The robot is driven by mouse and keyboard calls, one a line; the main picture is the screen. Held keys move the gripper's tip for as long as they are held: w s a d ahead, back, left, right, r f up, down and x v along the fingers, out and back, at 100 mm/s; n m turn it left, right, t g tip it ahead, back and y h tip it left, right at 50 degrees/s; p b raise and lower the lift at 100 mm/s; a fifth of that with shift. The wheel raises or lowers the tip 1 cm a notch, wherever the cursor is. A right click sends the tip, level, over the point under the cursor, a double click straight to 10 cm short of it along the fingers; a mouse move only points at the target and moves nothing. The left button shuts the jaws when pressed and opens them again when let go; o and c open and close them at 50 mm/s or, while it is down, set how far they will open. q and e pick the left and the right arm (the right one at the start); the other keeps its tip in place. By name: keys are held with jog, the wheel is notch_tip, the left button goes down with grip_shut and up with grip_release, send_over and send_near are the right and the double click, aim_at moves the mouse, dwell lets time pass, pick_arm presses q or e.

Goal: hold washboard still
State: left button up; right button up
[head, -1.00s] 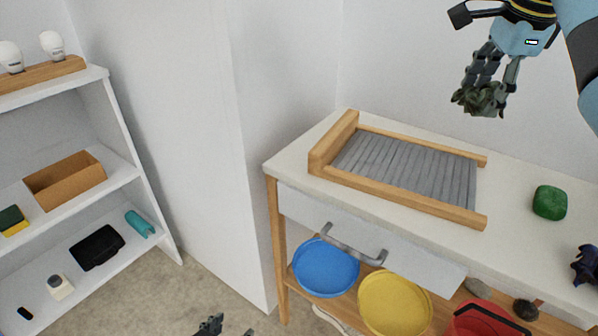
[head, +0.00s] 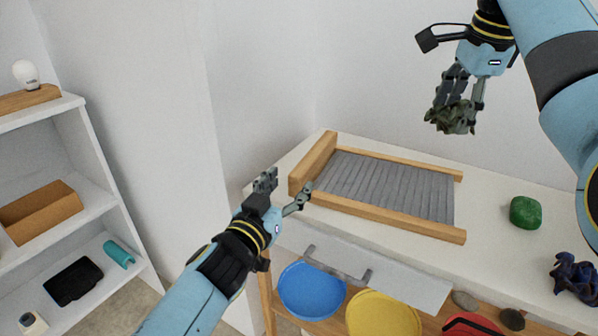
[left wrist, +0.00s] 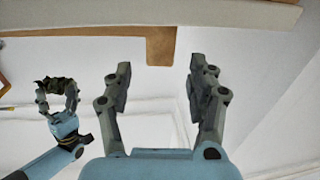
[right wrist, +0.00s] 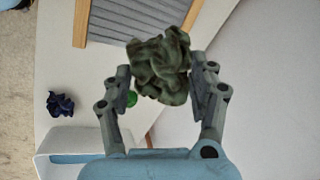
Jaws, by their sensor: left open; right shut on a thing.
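The washboard (head: 390,184) lies flat on the white table top, with a wooden frame and a grey ribbed face. Its thick wooden end is at the left. My left gripper (head: 284,190) is open and empty, in front of that end in the head view. In the left wrist view, a wooden piece (left wrist: 161,45) shows beyond and between the open fingers (left wrist: 158,82). My right gripper (head: 462,108) is shut on a crumpled dark green cloth (head: 450,118), held in the air above the back of the washboard. The cloth also shows in the right wrist view (right wrist: 160,66).
Below are a drawer handle (head: 338,263), a blue plate (head: 312,290) and a yellow plate (head: 383,316). A white shelf (head: 75,205) stands at the left.

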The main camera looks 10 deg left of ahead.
aim_at(306, 163)
pick_arm(q)
jog(key=x, duration=0.8)
jog(key=shift+w, duration=0.4)
grip_shut()
